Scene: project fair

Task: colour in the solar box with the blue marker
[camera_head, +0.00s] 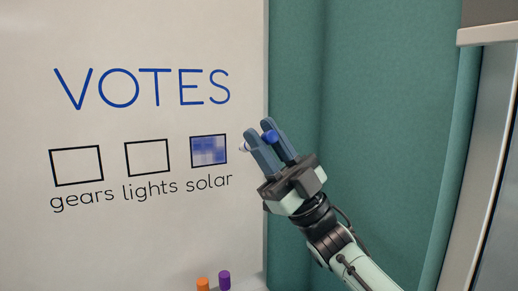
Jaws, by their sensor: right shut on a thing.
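A whiteboard (180,28) shows the word VOTES in blue above three outlined boxes labelled gears, lights and solar. The solar box (209,150) is largely filled with patchy blue, with some paler areas. The gears box (77,166) and the lights box (147,157) are blank inside. My right gripper (258,141) is shut on the blue marker (270,137), just right of the solar box. The marker's blue end shows by the fingers and a pale tip pokes out on the left. Whether the tip touches the board I cannot tell. My left gripper is not in view.
An orange marker (203,284) and a purple marker (224,280) stand at the bottom of the board. A teal curtain (380,90) hangs right of the board. A pale-framed panel (490,150) stands at the far right.

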